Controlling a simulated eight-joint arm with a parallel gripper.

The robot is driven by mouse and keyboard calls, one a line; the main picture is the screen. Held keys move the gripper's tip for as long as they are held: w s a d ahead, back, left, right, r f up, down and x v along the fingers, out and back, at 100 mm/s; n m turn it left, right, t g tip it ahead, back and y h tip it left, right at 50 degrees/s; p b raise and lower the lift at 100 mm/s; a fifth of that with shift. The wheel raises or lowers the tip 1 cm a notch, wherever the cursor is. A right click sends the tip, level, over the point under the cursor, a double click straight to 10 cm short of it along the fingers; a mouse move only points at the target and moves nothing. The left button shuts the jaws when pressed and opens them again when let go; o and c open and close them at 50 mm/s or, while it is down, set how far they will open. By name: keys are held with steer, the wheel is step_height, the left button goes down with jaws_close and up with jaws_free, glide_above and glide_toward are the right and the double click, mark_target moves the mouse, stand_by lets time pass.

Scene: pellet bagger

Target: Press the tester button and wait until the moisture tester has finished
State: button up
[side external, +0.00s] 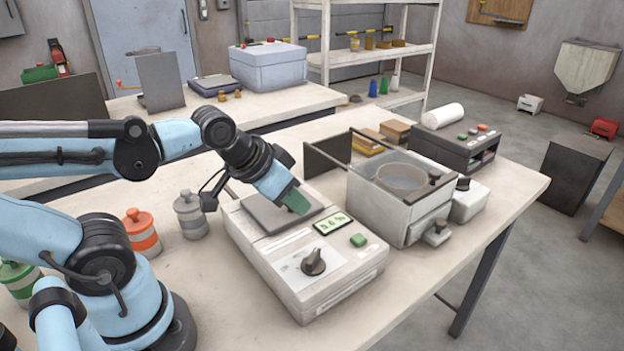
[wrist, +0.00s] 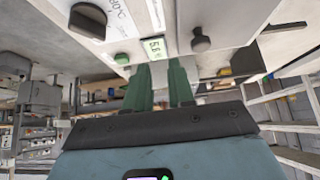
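The moisture tester (side external: 285,240) is a pale box on the bench with a dark plate, a lit display (side external: 331,223), a black knob (side external: 313,262) and a green tester button (side external: 358,240). In the wrist view the button (wrist: 121,58) sits beside the display (wrist: 153,45), whose digits look like 5.6, though I cannot read them surely. My gripper (side external: 298,204) has green fingers and hangs over the plate, behind the display and apart from the button. In the wrist view a gap shows between the two fingers (wrist: 160,78), with nothing held.
A grey unit with a round bowl (side external: 401,178) stands right of the tester. Grey (side external: 190,215) and orange (side external: 142,232) canisters stand on the left. The bench front (side external: 420,275) is clear.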

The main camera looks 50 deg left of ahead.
jaws_close()
stand_by(1.2)
